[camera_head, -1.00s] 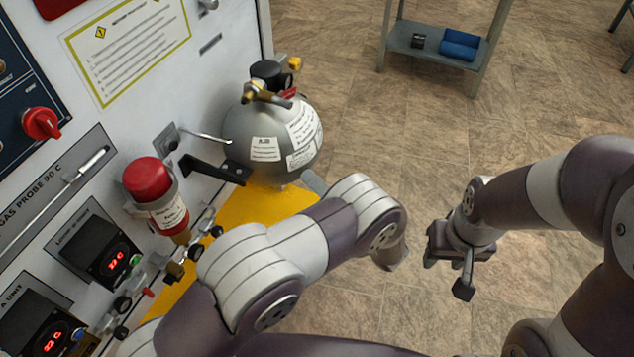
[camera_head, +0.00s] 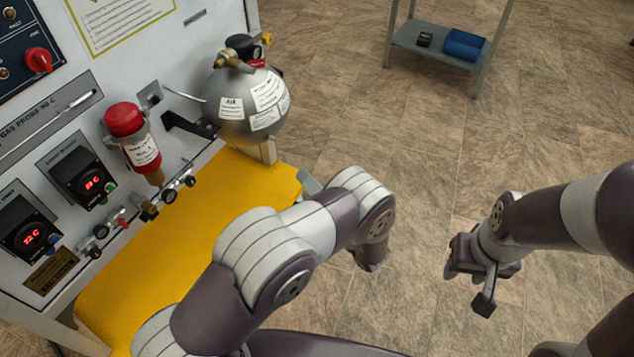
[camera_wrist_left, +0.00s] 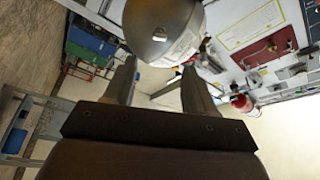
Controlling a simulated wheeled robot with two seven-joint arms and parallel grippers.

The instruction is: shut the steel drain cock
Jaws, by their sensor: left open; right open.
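I cannot make out the steel drain cock for certain. The grey metal sphere (camera_head: 247,108) with white labels stands by the panel, a brass valve on its top. Its dark underside (camera_wrist_left: 160,14) fills the top of the left wrist view, with a small shiny oval fitting on it. My left gripper (camera_wrist_left: 158,66) is open and empty there, its fingers pointing at the sphere from apart. In the head view my left arm mostly hides this gripper. My right gripper (camera_head: 484,275) is open and empty over the floor, far from the sphere.
A yellow shelf (camera_head: 215,215) runs below the panel (camera_head: 210,45). A red-topped cylinder (camera_head: 128,125) and several small knobbed valves sit on the panel's front.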

